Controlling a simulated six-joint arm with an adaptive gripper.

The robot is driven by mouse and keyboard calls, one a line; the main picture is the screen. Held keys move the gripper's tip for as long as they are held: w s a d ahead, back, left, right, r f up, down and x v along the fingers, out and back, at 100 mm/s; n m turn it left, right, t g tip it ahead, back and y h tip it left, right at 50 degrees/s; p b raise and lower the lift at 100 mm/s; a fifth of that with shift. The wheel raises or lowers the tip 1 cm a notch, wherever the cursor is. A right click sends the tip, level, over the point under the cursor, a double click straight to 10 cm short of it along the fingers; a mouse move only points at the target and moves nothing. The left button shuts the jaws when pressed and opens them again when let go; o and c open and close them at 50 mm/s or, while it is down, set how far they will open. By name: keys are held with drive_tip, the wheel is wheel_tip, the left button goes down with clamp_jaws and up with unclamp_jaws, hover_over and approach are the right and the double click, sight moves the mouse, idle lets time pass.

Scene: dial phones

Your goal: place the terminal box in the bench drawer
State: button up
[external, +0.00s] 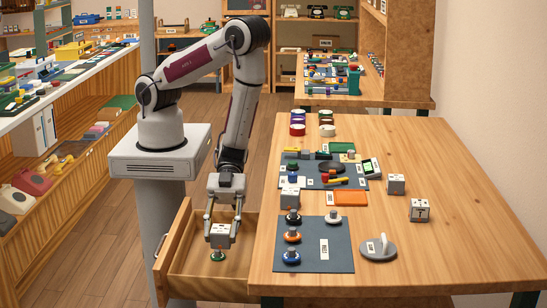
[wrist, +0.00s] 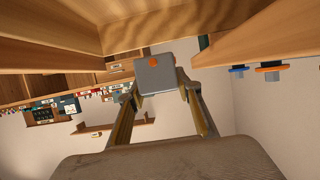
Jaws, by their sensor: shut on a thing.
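My gripper (external: 221,226) points down over the open bench drawer (external: 187,262) and is shut on a small grey box with a dark mark on its side, which I take as the terminal box (external: 220,241). In the wrist view the terminal box (wrist: 155,73) sits between the two fingers, with an orange round spot on one face. The box is within the drawer's outline; I cannot tell whether it touches the drawer floor. A small green-topped round part (external: 217,256) shows just below the box.
The wooden bench (external: 480,235) stands right of the drawer. A dark mat (external: 340,258) with several round parts lies near its left edge. The drawer's left part looks clear.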

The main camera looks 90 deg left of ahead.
sight(223, 265)
drive_tip(key=shift+f, duration=0.15)
idle(0.3)
drive_tip(key=shift+f, duration=2.85)
drive_tip(key=shift+f, duration=0.1)
drive_tip(key=shift+f, duration=2)
drive_tip(key=shift+f, duration=0.15)
drive_tip(key=o, duration=1.2)
